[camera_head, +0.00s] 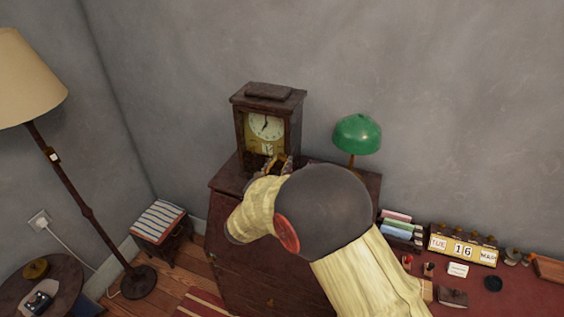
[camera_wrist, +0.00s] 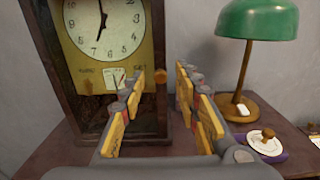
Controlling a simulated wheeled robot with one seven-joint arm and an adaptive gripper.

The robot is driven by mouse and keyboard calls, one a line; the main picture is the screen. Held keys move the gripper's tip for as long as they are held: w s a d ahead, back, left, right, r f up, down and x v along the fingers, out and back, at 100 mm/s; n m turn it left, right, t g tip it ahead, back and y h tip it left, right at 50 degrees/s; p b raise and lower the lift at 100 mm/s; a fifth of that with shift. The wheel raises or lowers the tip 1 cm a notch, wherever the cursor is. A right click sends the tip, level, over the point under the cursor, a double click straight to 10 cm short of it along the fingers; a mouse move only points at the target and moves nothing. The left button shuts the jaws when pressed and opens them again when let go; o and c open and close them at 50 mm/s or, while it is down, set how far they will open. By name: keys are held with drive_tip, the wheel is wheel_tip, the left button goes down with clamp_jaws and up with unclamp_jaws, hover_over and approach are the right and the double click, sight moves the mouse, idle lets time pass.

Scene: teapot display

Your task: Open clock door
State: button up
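The clock (camera_head: 267,120) is a dark wooden box clock with a white dial and a yellow face plate. It stands upright on the dark cabinet, and its front door looks shut. In the wrist view the clock (camera_wrist: 152,40) fills the left half, and a small brass-coloured knob (camera_wrist: 161,76) shows on the right side of its door frame. My gripper (camera_wrist: 160,88) is open, with one yellow finger on each side of the knob in the picture. I cannot tell whether they touch it. In the head view my gripper (camera_head: 278,163) is partly hidden by my wrist, in front of the clock's lower part.
A green lamp (camera_head: 357,134) stands right of the clock, also in the wrist view (camera_wrist: 257,19). A small white round object with a knob (camera_wrist: 266,142) lies by its base. Right of my arm are books (camera_head: 398,228) and a calendar block (camera_head: 463,246). A floor lamp (camera_head: 86,205) stands left.

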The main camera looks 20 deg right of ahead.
drive_tip(key=shift+x, duration=0.95)
drive_tip(key=shift+c, duration=1.3)
clamp_jaws()
